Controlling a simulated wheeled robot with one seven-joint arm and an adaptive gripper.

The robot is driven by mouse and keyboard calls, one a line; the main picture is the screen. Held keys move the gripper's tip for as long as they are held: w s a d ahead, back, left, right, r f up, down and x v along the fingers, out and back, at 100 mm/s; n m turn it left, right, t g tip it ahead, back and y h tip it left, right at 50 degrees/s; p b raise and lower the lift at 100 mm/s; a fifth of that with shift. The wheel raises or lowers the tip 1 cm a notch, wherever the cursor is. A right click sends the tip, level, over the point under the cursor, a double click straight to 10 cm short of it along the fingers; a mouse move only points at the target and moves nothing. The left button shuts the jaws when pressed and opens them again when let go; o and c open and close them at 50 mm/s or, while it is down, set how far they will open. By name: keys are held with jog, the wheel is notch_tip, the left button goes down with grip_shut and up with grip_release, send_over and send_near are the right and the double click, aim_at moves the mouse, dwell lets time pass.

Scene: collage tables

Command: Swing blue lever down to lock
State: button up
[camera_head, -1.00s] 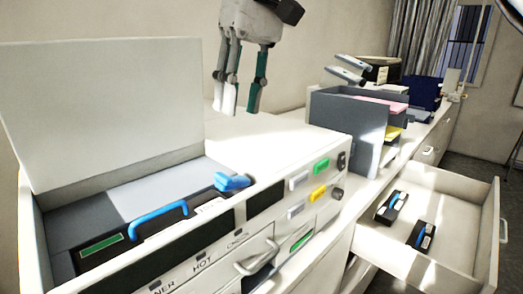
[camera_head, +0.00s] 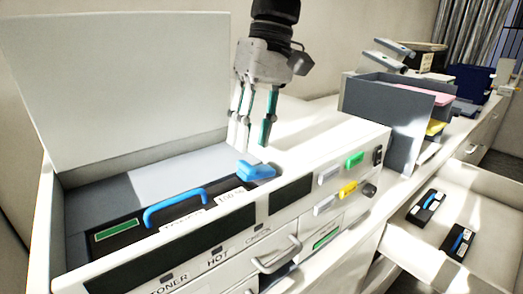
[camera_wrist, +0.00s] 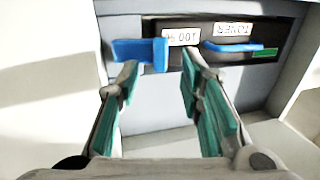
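The blue lever (camera_head: 256,171) sits at the right end of the dark toner cartridge (camera_head: 118,229) in the open printer bay. In the wrist view the lever (camera_wrist: 143,52) lies just beyond my fingertips, with its wide tab towards the left. My gripper (camera_head: 253,142) points down above and behind the lever in the head view. In the wrist view my gripper (camera_wrist: 158,72) is open, its green-padded fingers apart with nothing between them. I cannot tell whether a fingertip touches the lever. The cartridge's blue handle (camera_head: 175,204) is a separate arch to the left.
The raised printer lid (camera_head: 115,85) stands behind the bay. Coloured buttons (camera_head: 354,160) line the printer's front right. A grey file holder (camera_head: 388,120) stands to the right. An open drawer (camera_head: 405,251) holds two dark cartridges (camera_head: 428,206).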

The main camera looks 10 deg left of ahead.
aim_at(246, 164)
jog(key=shift+x, duration=2)
jog(key=shift+c, duration=0.3)
grip_shut()
